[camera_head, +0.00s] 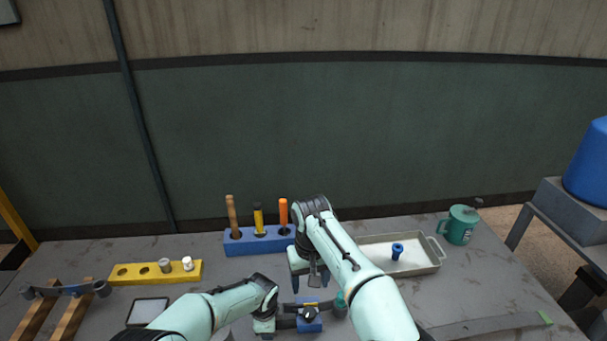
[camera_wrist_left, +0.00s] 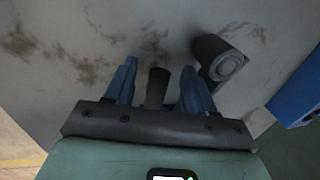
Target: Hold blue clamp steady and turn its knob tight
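A blue block (camera_wrist_left: 298,98), perhaps the clamp, shows at the right edge. My right gripper (camera_head: 310,282) points down above and behind the clamp, its blue fingers apart and nothing visible between them.
A blue rack (camera_head: 262,243) with several handled tools stands behind. A yellow rack (camera_head: 150,273) and a dark bar on wooden strips (camera_head: 68,290) are at left. A tray (camera_head: 425,265) with a blue piece (camera_head: 397,251) and a green mug (camera_head: 460,226) are at right.

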